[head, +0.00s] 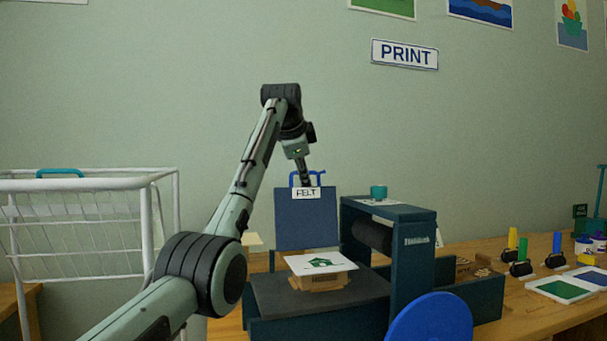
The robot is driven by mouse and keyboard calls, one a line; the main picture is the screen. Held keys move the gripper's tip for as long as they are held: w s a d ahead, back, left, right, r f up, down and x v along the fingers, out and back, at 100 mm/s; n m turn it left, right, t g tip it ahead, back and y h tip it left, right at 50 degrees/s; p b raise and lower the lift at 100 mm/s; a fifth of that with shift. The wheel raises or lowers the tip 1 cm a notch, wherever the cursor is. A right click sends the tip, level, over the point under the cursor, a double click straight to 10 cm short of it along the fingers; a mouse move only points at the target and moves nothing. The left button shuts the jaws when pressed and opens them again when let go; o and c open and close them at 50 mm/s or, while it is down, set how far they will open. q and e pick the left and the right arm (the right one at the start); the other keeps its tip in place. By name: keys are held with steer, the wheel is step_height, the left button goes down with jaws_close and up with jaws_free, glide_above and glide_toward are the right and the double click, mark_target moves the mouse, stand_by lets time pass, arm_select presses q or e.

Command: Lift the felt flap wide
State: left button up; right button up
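The felt flap (306,222) is a dark blue panel with a white FELT label, standing raised, nearly upright, behind the press bed (318,304). A blue loop handle (321,178) is on its top edge. My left gripper (305,178) reaches down to this handle and looks narrow and closed on its middle; the fingertips are small and partly hidden. On the bed, a white sheet with a green house print (320,263) lies on a brown block (318,281). My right gripper is out of view.
A blue disc (432,320) is in front. A white wire rack (85,183) is at left. Colored rollers and ink pads (562,287) lie at right.

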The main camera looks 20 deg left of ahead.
arm_select(q)
steer(key=shift+s, duration=0.1)
steer(key=v, duration=1.2)
steer(key=shift+f, duration=0.1)
